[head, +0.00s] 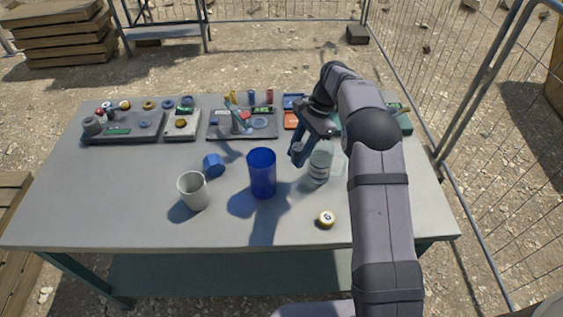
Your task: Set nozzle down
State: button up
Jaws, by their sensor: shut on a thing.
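My gripper (299,153) is above the right half of the grey table (110,215), behind the clear bottle and to the right of the blue cup. Its jaws are shut on the nozzle (297,148). Only a small greyish part of the nozzle shows between the dark fingers; its full shape and tilt are hidden. It looks held above the table top, but the exact height cannot be told.
A blue cup (262,174), a clear bottle (319,163), a white mug (193,191), a blue faceted piece (213,165) and a numbered ball (327,219) stand around the middle. Trays of small parts (122,128) line the back. The front left is bare.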

jog(key=w+a+r+m+t+b, duration=0.1)
jog(key=w+a+m+t+b, duration=0.2)
jog(key=w+m, duration=0.45)
jog(key=m+p, duration=0.2)
jog(key=p, duration=0.1)
send_near(282, 159)
jog(key=shift+w+a+f, duration=0.15)
jog(key=shift+a+f, duration=0.4)
jog(key=shift+f, duration=0.3)
jog(key=shift+w+a+f, duration=0.15)
jog(key=shift+a+f, duration=0.45)
jog(key=shift+f, duration=0.3)
jog(key=shift+w+a+f, duration=0.1)
jog(key=shift+a+f, duration=0.45)
jog(key=shift+f, duration=0.3)
jog(key=o, duration=1.2)
jog(key=shift+f, duration=0.15)
jog(key=shift+c, duration=0.2)
jog(key=b+v, duration=0.2)
jog(key=v, duration=1)
jog(key=shift+s+b, duration=0.25)
jog(key=shift+b, duration=0.1)
jog(key=shift+d+t, duration=0.2)
jog(key=shift+t, duration=0.1)
